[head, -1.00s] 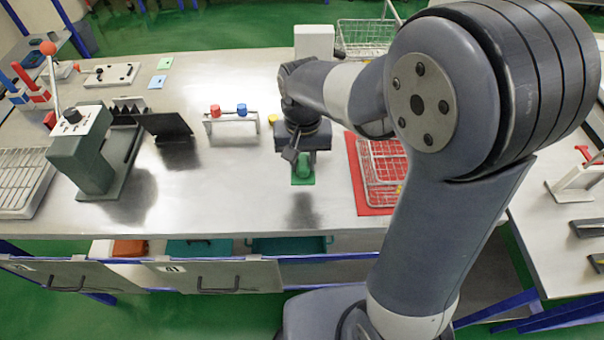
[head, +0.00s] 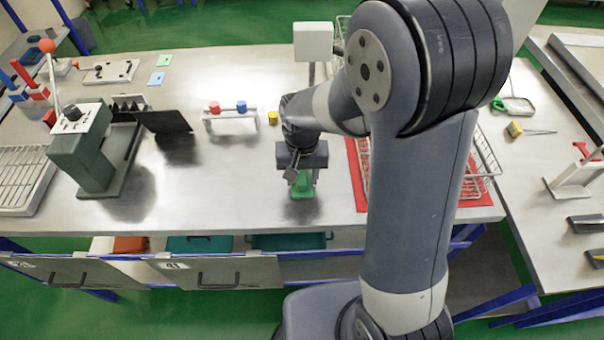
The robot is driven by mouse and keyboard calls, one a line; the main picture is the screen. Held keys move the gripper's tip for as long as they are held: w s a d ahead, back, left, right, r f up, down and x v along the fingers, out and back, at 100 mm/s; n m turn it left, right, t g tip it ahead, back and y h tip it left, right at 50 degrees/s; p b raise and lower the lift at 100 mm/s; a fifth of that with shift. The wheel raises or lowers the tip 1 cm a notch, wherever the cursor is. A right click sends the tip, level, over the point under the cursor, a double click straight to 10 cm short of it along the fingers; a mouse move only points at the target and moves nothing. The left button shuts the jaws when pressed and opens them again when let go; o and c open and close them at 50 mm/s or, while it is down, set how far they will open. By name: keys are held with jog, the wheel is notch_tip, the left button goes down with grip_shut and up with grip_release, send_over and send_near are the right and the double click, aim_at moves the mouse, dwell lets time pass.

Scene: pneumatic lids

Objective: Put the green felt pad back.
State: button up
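My gripper (head: 303,178) points down over the front middle of the steel table. A green piece with a flat green base, which looks like the green felt pad (head: 302,192), is at its fingertips. The fingers are small and partly hidden by the wrist, but the pad has moved along with them, so they appear shut on it. The pad is low over the table, with its dark reflection close below; I cannot tell whether it touches the surface.
A red mat (head: 356,186) with wire baskets lies right of my gripper, partly behind my arm. A rack with red and blue caps (head: 230,110) and a yellow piece (head: 272,118) stand behind. A lever press (head: 85,150) is at left. Bare table lies left of my gripper.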

aim_at(302, 175)
notch_tip(302, 175, up, 12)
jog(key=shift+r, duration=0.1)
dwell(0.6)
